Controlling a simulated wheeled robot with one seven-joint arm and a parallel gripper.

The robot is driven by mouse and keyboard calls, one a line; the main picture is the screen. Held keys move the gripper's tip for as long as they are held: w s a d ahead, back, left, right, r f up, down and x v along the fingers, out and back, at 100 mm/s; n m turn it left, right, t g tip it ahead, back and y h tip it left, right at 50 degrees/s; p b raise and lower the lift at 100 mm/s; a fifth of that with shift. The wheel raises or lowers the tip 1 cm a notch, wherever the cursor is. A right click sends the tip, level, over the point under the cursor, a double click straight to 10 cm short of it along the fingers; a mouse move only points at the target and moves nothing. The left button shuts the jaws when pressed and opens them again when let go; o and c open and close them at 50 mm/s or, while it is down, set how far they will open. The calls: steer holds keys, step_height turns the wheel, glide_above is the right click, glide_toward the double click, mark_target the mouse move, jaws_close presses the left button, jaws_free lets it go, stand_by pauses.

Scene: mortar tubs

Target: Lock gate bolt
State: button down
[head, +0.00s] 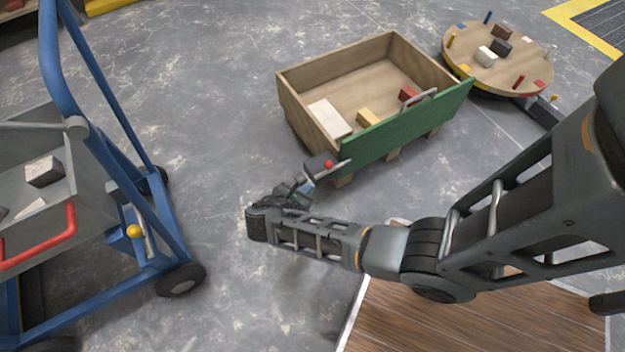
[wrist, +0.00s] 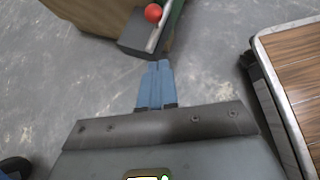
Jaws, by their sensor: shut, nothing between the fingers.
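A wooden crate (head: 340,65) with a green gate (head: 400,135) stands on the floor in the head view. At the gate's left end is a bolt with a red knob (head: 328,164), a metal rod and a dark plate (head: 317,160). The red knob (wrist: 153,13) and dark plate (wrist: 135,38) also show at the top of the wrist view. My gripper (head: 306,186) is beside this bolt, its blue fingers (wrist: 157,64) shut and empty. In the wrist view the fingertips appear just short of the plate; contact cannot be told.
A blue cart (head: 130,210) with a grey tub and a yellow-knobbed bolt (head: 135,231) stands at left. A round turntable (head: 520,75) with small blocks is at the back right. A wood-topped platform (head: 430,320) lies in front. Floor between cart and crate is clear.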

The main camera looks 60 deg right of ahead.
steer(key=shift+p+v, duration=0.45)
steer(key=shift+v, duration=1.55)
steer(key=s+f+m+t+y, duration=0.25)
steer(key=s+t+y, duration=0.2)
steer(key=s, duration=0.45)
steer(key=s+a+r+m+t+y, duration=0.3)
steer(key=s+a+r+m, duration=0.15)
steer(key=r, duration=0.25)
steer(key=s+a+r+m+t+y, duration=0.2)
steer(key=s+a+r+m+t, duration=0.15)
steer(key=r, duration=0.55)
steer(key=s+a+r+m+t+y, duration=0.15)
steer(key=a+r, duration=0.25)
steer(key=r, duration=0.5)
step_height(320, 180, up, 33)
steer(key=s+a+m+t+p, duration=0.1)
steer(key=m+t+p, duration=0.2)
steer(key=p, duration=1.6)
steer(key=shift+s+f+m, duration=0.2)
steer(key=shift+m, duration=0.6)
